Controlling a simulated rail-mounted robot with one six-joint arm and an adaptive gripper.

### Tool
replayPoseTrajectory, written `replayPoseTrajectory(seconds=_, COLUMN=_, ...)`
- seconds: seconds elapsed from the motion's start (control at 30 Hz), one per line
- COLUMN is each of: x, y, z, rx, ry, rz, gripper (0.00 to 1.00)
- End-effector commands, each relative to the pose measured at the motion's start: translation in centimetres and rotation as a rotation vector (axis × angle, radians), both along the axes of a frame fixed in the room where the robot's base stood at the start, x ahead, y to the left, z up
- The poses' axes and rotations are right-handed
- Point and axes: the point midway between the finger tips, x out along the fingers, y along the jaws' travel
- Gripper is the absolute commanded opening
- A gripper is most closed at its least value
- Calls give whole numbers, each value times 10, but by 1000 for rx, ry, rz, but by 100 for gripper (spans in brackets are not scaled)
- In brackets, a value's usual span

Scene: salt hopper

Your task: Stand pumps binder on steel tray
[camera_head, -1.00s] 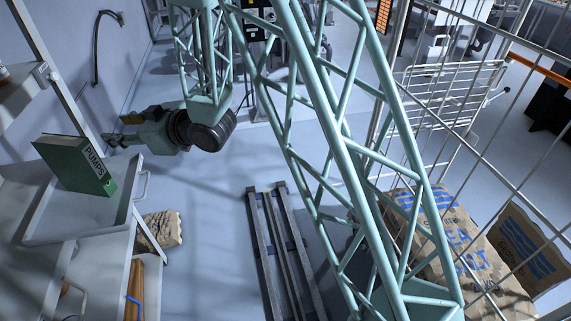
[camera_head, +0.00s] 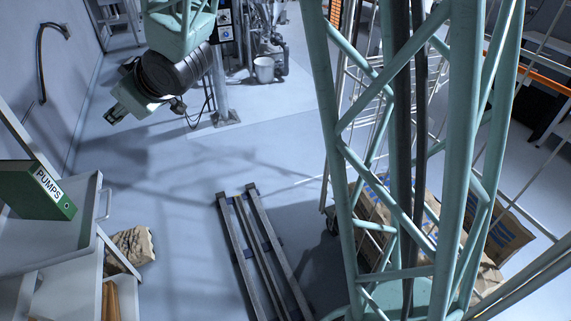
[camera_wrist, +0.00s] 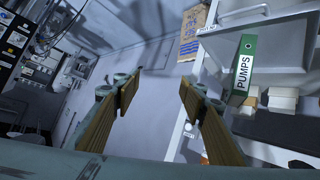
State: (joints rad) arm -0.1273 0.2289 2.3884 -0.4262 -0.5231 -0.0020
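The green pumps binder (camera_head: 38,190) with a white PUMPS label stands on the grey steel tray (camera_head: 88,225) at the left in the head view. It also shows in the wrist view (camera_wrist: 243,70), standing with its spine towards me. My gripper (camera_wrist: 152,95) is open and empty in the wrist view, its two wooden-looking fingers well apart. The binder is to the right of the fingers and apart from them. In the head view my wrist is up and to the right of the tray, and the fingers cannot be made out.
A paper sack (camera_head: 130,250) lies on the floor beside the shelf unit. A pallet-like rack of dark bars (camera_head: 262,250) lies on the floor in the middle. Printed sacks (camera_head: 500,230) and a wire cage stand at the right. White boxes (camera_wrist: 283,98) sit near the binder. Floor between is clear.

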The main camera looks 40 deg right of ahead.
Motion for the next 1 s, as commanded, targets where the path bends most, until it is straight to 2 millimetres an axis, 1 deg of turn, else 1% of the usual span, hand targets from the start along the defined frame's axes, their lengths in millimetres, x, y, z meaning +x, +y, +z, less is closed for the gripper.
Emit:
replayPoseTrajectory(seconds=0.03, x=-5, y=-8, z=6, rx=-7, ry=7, rz=-17, gripper=39)
replayPoseTrajectory(seconds=0.1, x=-14, y=-19, z=12, rx=-18, ry=26, rz=-42, gripper=39)
replayPoseTrajectory(seconds=0.27, x=-36, y=-44, z=23, rx=-37, ry=66, rz=-98, gripper=39)
replayPoseTrajectory(seconds=0.47, x=-68, y=-73, z=36, rx=-56, ry=121, rz=-166, gripper=39)
replayPoseTrajectory(seconds=0.77, x=-125, y=-110, z=56, rx=-69, ry=204, rz=-263, gripper=39)
replayPoseTrajectory(seconds=1.0, x=-176, y=-136, z=65, rx=-68, ry=281, rz=-338, gripper=39)
